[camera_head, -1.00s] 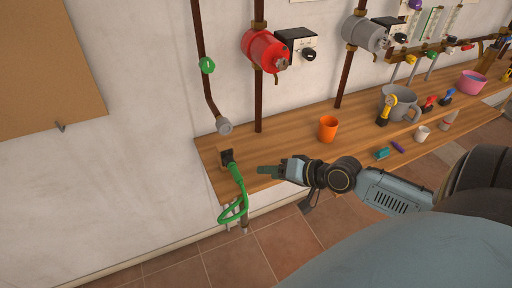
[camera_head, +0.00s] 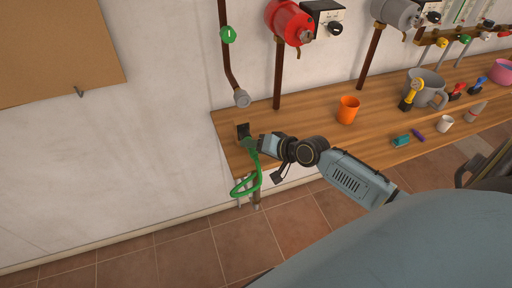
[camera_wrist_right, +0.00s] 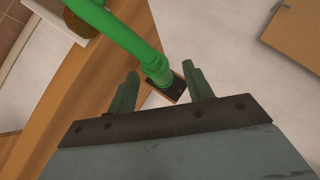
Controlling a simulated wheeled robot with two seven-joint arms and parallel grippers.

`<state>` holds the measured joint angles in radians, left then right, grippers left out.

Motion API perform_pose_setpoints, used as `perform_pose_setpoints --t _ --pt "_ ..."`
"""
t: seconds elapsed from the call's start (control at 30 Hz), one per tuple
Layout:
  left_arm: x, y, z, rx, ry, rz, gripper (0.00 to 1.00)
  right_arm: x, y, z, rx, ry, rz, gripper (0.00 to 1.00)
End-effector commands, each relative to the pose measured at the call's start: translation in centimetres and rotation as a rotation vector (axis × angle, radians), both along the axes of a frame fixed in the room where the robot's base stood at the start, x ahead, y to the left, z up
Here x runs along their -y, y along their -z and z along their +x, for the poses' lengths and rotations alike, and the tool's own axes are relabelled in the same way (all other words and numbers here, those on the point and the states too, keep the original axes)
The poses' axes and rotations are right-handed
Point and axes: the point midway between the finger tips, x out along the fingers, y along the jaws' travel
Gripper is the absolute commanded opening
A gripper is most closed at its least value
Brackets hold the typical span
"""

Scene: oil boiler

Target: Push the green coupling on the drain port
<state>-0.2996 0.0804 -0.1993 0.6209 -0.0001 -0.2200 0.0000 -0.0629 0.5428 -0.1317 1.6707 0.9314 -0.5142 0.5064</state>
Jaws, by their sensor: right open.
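The green coupling (camera_head: 249,144) is the end of a green hose (camera_head: 246,187). It stands in a black holder (camera_head: 243,130) at the left end of the wooden bench. My right gripper (camera_head: 256,145) reaches it from the right, partly covering it. In the right wrist view my right gripper (camera_wrist_right: 160,72) is open, with a finger on either side of the coupling (camera_wrist_right: 157,69); I cannot tell whether they touch it. What looks like the drain port, a grey fitting (camera_head: 242,98), ends the brown pipe above the holder. My left gripper is not in view.
A green valve handle (camera_head: 228,34) sits on the brown pipe. An orange cup (camera_head: 348,109) stands right of my right gripper. A red cylinder (camera_head: 289,22) hangs above the bench (camera_head: 302,119).

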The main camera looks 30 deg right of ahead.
Motion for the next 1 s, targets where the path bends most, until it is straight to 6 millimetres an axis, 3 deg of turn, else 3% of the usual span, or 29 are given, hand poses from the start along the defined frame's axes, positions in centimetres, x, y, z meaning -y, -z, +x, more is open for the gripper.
perform_pose_setpoints --t 0.17,0.53,1.0 --pt "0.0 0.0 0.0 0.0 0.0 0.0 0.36 0.0 0.0 0.0 0.0 0.0 0.0 0.5" --pt "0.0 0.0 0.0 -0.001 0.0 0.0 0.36 0.0 0.0 0.0 0.0 0.0 0.0 0.01" --pt "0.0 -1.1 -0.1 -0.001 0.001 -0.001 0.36 -0.4 -0.1 -1.5 0.0 -0.001 -0.001 0.01"
